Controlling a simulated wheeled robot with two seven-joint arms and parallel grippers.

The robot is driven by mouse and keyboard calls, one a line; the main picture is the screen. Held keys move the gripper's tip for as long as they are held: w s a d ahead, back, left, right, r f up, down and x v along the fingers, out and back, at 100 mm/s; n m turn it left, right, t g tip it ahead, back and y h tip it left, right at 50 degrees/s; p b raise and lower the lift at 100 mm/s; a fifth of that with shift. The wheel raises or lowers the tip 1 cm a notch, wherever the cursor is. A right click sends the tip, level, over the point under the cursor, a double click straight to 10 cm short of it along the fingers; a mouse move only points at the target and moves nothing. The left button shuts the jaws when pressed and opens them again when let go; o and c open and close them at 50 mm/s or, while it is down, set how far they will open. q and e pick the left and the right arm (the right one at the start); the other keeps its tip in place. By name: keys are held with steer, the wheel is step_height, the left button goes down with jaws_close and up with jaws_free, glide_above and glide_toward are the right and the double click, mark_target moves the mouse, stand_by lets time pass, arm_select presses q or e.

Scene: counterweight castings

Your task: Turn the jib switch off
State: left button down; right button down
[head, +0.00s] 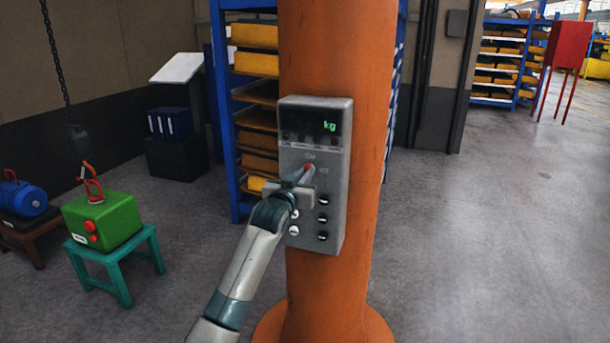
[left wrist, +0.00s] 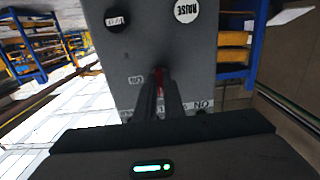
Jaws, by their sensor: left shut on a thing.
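A grey control box (head: 335,195) with a green "kg" display (head: 329,126) is fixed to an orange column. The jib switch is a small red-tipped lever (head: 308,167) on its front, mostly covered by my gripper. My left gripper (head: 303,177) is at the box front, shut on the switch. In the left wrist view a bit of the red lever (left wrist: 159,77) shows between the closed fingers, against the panel (left wrist: 205,60). A label reading "ON" (left wrist: 203,105) lies beside the fingers; which way the lever points is hard to tell. My right gripper is not in view.
Several black and white buttons (head: 323,218) sit below the switch on the box. The orange column (head: 325,285) stands behind it. A green box (head: 102,221) on a teal stool is at the left. Grey floor to the right is clear.

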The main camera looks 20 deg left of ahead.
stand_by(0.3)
arm_select(q)
steer(key=c, duration=1.9)
jaws_free()
steer(key=shift+o, duration=0.2)
steer(key=shift+s, duration=0.1)
steer(key=s+b, duration=0.5)
steer(key=s, duration=1.2)
steer(key=shift+a, duration=0.3)
steer(key=shift+s, duration=0.1)
